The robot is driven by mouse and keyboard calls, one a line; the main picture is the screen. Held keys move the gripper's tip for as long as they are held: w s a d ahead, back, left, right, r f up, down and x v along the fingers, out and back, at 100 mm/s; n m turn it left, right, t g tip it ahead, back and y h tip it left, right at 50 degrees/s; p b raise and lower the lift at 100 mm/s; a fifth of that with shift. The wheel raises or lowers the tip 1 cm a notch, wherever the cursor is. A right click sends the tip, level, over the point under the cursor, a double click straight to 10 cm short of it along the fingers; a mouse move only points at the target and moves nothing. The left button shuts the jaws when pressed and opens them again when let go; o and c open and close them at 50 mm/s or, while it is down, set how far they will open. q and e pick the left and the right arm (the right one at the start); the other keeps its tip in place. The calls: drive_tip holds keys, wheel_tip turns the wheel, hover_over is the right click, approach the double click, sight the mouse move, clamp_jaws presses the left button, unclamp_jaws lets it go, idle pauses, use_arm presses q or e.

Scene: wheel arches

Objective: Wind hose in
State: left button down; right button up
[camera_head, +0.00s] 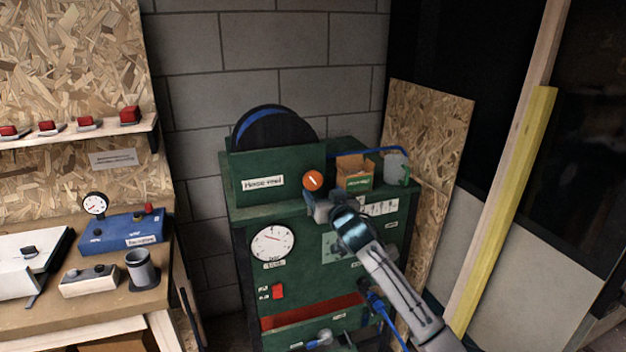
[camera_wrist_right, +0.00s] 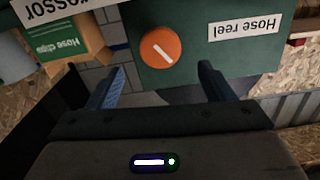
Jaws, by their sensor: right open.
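The hose reel (camera_head: 275,130) is a dark disc with a blue edge, standing behind a green panel labelled "Hose reel" on the green cabinet (camera_head: 335,265). An orange round knob (camera_head: 312,180) with a white line sits at the panel's lower right corner; it also shows in the right wrist view (camera_wrist_right: 160,47). My right gripper (camera_head: 318,205) is just in front of and below the knob. In the right wrist view its two blue fingers (camera_wrist_right: 159,80) are apart and empty, with the knob between and beyond the tips. My left gripper is not in view.
A cardboard box (camera_head: 353,172) labelled "Hose clips" (camera_wrist_right: 65,45) and a translucent jug (camera_head: 396,168) stand right of the knob. A blue hose (camera_head: 384,312) hangs low right. A cluttered workbench (camera_head: 110,290) stands left; a yellow-edged post (camera_head: 505,200) stands right.

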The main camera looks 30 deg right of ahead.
sight(314, 182)
drive_tip(key=p+x, duration=0.2)
drive_tip(key=x, duration=0.7)
drive_tip(key=shift+a+p, duration=0.1)
drive_tip(key=shift+p, duration=0.2)
drive_tip(key=shift+w, duration=0.1)
drive_tip(key=c, duration=1)
drive_tip(key=shift+f+m+b, duration=0.2)
drive_tip(key=shift+m+b, duration=1.6)
drive_tip(key=shift+m, duration=0.3)
drive_tip(key=shift+r+m+b, duration=0.1)
drive_tip(key=shift+m+b, duration=0.65)
drive_tip(key=shift+m, duration=0.35)
